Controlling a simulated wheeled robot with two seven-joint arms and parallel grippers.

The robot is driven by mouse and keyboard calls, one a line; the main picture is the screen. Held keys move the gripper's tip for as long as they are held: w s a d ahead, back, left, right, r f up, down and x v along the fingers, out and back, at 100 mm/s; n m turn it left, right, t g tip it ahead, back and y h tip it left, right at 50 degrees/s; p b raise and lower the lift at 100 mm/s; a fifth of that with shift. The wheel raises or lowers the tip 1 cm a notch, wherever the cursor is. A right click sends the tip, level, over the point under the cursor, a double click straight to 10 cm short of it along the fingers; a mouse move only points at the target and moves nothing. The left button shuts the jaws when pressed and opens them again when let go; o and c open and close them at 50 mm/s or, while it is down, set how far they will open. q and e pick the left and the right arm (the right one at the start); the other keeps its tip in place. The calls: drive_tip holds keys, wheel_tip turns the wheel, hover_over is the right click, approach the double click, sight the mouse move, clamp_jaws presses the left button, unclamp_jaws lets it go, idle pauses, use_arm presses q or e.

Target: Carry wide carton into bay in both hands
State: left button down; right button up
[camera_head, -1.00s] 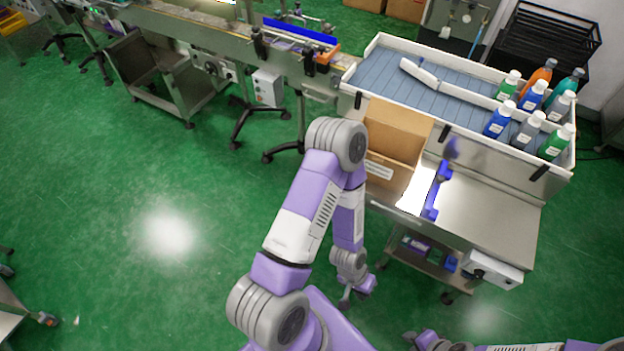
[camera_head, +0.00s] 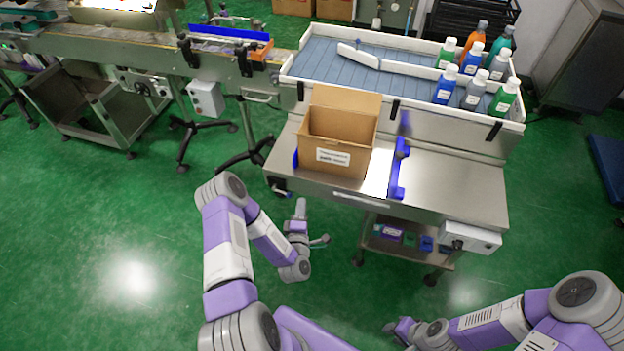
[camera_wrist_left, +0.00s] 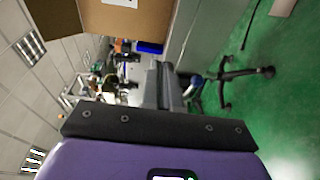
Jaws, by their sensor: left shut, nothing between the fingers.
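The wide carton (camera_head: 341,152) is an open-topped brown box with a white label on its front and a raised flap at the back. It stands upright on the steel bench (camera_head: 460,190). A blue upright guide (camera_head: 399,170) stands to its right, and a bit of blue shows at its left side. My left gripper (camera_head: 301,210) is shut and empty, in front of the bench and apart from the carton. In the left wrist view the carton (camera_wrist_left: 125,18) fills the top. My right gripper (camera_head: 393,327) is low at the bottom, far from the carton; its jaws are too small to read.
A white-walled tray (camera_head: 290,72) with several bottles stands behind the carton. A conveyor (camera_head: 110,45) runs off to the left. A lower shelf with small items (camera_head: 405,238) and a control box (camera_head: 470,237) sit at the bench front. Green floor is open at left.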

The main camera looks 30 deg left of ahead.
sight(316, 168)
use_arm(q)
drive_tip(key=b+x, duration=0.2)
drive_tip(key=x, duration=0.8)
drive_tip(key=shift+w+a+r, duration=0.1)
drive_tip(key=shift+w+r, duration=0.1)
drive_tip(key=shift+w+d+b, duration=0.15)
drive_tip(key=shift+w+d, duration=0.1)
drive_tip(key=shift+w, duration=0.3)
drive_tip(key=shift+w+d+b, duration=0.15)
drive_tip(key=shift+w+d, duration=0.1)
drive_tip(key=shift+w, duration=0.3)
drive_tip(key=shift+w+d, duration=0.2)
drive_tip(key=shift+w, duration=0.35)
drive_tip(key=shift+w+d+b, duration=0.25)
drive_tip(key=shift+w+b, duration=0.4)
drive_tip(key=shift+w, duration=0.15)
drive_tip(key=shift+s, duration=0.1)
